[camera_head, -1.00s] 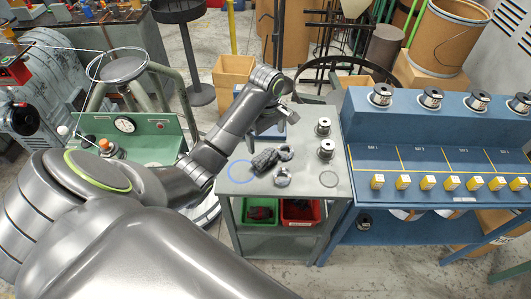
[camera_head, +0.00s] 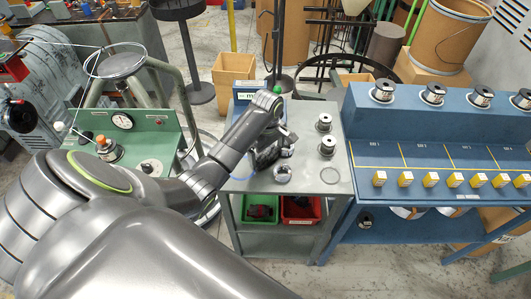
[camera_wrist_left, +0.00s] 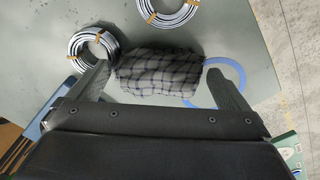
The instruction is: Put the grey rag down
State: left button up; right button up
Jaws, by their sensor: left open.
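The grey rag (camera_wrist_left: 160,73) is a crumpled checked cloth lying on the grey cart top (camera_head: 322,114). In the left wrist view it lies between the spread fingers of my left gripper (camera_wrist_left: 159,79), which is open. The rag overlaps the edge of a blue ring marking (camera_wrist_left: 232,68) on the cart top. In the head view my left gripper (camera_head: 270,152) is low over the cart and hides most or all of the rag. My right gripper is not in view.
Two wire coils lie by the rag, one (camera_wrist_left: 93,37) close to a finger and another (camera_wrist_left: 168,31) beyond. Two spools (camera_head: 324,122) stand at the cart's right. A blue bench (camera_head: 430,150) adjoins on the right. Red and green bins (camera_head: 300,208) sit below.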

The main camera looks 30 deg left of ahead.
pick_arm(q)
jog(key=c, duration=1.1)
jog(key=shift+r, duration=0.15)
